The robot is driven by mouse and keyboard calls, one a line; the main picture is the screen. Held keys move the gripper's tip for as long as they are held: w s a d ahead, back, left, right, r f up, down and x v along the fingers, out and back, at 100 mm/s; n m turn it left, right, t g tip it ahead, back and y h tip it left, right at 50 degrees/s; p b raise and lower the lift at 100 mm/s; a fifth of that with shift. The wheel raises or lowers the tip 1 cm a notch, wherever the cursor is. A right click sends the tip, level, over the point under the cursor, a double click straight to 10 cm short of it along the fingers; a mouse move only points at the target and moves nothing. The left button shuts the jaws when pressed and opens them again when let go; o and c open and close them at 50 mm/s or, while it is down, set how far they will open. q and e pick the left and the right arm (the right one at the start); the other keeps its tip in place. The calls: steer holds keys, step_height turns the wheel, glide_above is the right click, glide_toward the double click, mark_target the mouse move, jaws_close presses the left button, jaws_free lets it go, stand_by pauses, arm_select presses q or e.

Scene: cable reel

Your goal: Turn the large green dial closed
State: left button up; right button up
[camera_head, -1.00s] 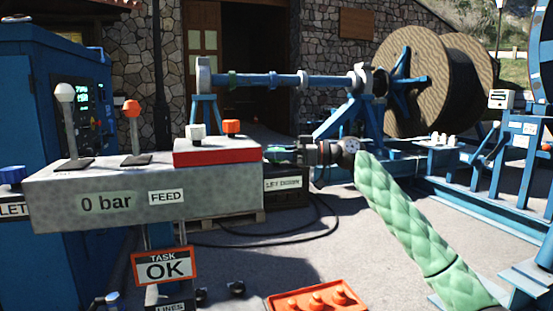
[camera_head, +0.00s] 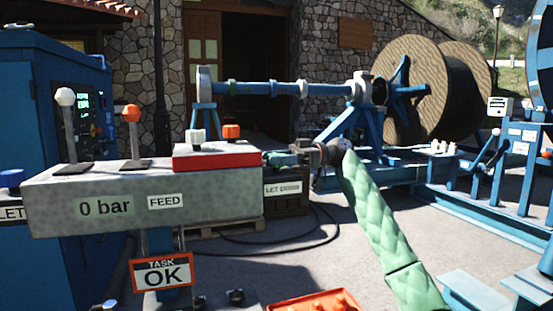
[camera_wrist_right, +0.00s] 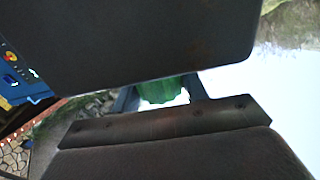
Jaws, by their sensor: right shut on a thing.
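The large green dial (camera_head: 284,159) sits at the right end of the grey block and is mostly hidden by my gripper in the head view. In the right wrist view a ribbed green part of the dial (camera_wrist_right: 160,89) shows between the two dark fingers. My right gripper (camera_head: 282,157) is shut on the dial, and its arm with the green padded sleeve comes in from the lower right. How far the dial is turned cannot be read. My left gripper is not in view.
The grey block (camera_head: 120,212) reads 0 bar and carries two levers, a red plate (camera_head: 215,160) and small knobs. A TASK OK sign (camera_head: 162,273) hangs below it. A LET DOWN crate (camera_head: 285,188) stands behind. A cable reel (camera_head: 410,85) stands at the back right.

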steer(key=o, duration=1)
steer(key=v, duration=0.7)
steer(key=shift+w+d, duration=0.15)
steer(key=shift+d, duration=0.25)
